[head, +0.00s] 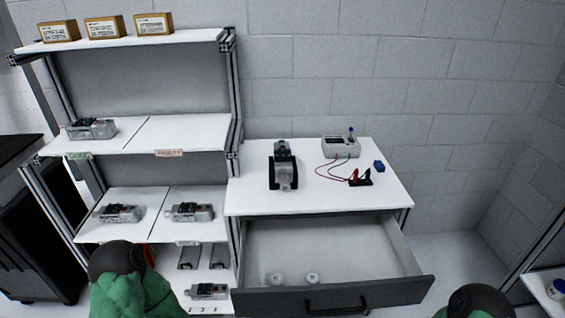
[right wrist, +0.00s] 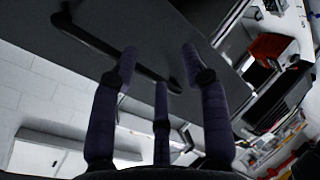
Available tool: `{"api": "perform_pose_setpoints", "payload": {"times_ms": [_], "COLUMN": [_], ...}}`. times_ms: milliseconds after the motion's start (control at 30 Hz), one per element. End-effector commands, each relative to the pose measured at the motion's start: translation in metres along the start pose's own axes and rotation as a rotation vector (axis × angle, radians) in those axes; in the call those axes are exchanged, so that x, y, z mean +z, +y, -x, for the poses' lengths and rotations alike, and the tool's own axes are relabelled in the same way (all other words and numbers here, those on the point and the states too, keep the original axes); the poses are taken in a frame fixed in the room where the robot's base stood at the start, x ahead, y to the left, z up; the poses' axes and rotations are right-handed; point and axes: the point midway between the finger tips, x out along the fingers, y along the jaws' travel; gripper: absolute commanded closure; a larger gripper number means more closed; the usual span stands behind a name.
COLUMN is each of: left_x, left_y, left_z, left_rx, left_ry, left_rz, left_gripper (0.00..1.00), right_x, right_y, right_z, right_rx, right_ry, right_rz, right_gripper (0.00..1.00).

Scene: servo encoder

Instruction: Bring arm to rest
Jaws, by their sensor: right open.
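My right gripper (right wrist: 160,64) is open in the right wrist view, its dark fingers spread with nothing between them. Beyond the fingertips is a dark grey panel with a black bar handle (right wrist: 98,42), which looks like the drawer front; I cannot tell the exact gap. In the head view, my left arm (head: 130,292) shows as a green and black part at the bottom left. A black part of my right arm (head: 478,302) shows at the bottom right. Neither gripper shows in the head view.
The drawer (head: 350,290) stands open below the white worktop (head: 240,200), with two small white items inside. A device in a black holder (head: 283,170) and a meter (head: 341,147) stand on the worktop. Shelves (head: 190,128) with several devices stand left.

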Motion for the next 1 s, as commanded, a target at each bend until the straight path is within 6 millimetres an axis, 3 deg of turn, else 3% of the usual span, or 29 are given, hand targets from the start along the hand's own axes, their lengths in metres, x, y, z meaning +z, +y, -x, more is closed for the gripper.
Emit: {"api": "perform_pose_setpoints", "payload": {"times_ms": [267,600,800,1000], "left_x": [0.0,0.0,0.0,0.0], "left_y": [0.0,0.0,0.0,0.0], "left_z": [0.0,0.0,0.0,0.0], "left_rx": [0.0,0.0,0.0,0.0], "left_ry": [0.0,0.0,0.0,0.0], "left_rz": [0.0,0.0,0.0,0.0], "left_gripper": [0.6,0.6,0.6,0.6], "right_x": [-0.004,-0.017,-0.027,-0.032], "right_y": [-0.063,-0.136,-0.163,-0.172], "right_z": [-0.018,0.006,0.03,0.042], "right_rx": [-0.379,-0.743,-0.839,-0.86], "right_ry": [-0.091,-0.507,-0.802,-0.945], "right_rz": [-0.561,-1.208,-1.466,-1.566], "right_gripper": [0.54,0.54,0.54,0.54]}}
